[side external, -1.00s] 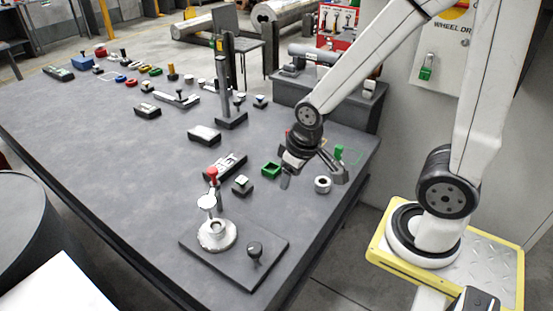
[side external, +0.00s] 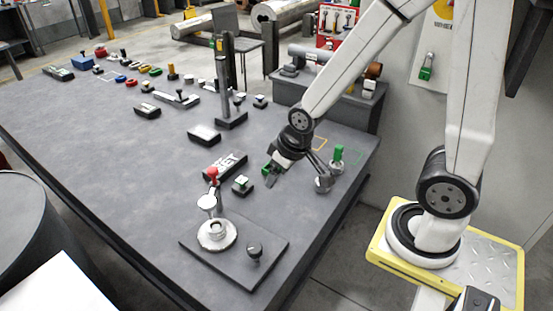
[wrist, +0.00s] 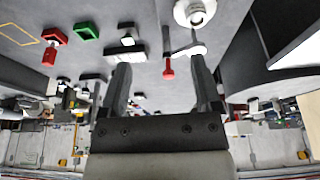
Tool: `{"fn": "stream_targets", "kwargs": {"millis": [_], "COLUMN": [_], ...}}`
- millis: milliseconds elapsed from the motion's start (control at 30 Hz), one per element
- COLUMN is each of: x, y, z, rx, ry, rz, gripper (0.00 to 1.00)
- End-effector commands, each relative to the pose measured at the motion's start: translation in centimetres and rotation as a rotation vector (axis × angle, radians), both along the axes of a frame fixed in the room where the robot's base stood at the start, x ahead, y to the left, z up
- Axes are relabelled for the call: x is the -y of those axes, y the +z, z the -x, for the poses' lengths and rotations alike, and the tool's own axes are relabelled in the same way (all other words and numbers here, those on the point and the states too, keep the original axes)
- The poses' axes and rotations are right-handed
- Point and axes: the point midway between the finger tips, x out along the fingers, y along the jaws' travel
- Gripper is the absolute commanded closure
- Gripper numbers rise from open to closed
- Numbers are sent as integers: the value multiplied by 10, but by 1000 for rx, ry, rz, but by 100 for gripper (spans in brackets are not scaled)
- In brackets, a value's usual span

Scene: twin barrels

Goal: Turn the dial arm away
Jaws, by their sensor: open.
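The dial (side external: 216,235) is a white round base on a dark plate (side external: 190,246) near the table's front edge. Its arm carries a white disc (side external: 207,200) and a red knob (side external: 212,172). In the wrist view the dial base (wrist: 195,12) is at the top, and the red-ended arm (wrist: 168,68) points down between my fingers in the picture. My gripper (side external: 296,178) is open and empty, above the table to the right of the dial and apart from it. Its fingers also show in the wrist view (wrist: 160,68).
A black knob (side external: 254,250) stands on the same plate. A green-topped post (side external: 338,156) stands right of my gripper. The table's left middle is clear.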

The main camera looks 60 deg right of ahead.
Motion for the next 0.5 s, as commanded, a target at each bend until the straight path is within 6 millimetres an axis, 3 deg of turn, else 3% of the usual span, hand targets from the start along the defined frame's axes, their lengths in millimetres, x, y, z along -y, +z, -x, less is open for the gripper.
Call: {"fn": "stream_targets", "kwargs": {"millis": [500], "x": [3], "y": [-39], "z": [-104], "rx": [399], "ry": [20], "rz": [5], "gripper": [18]}}
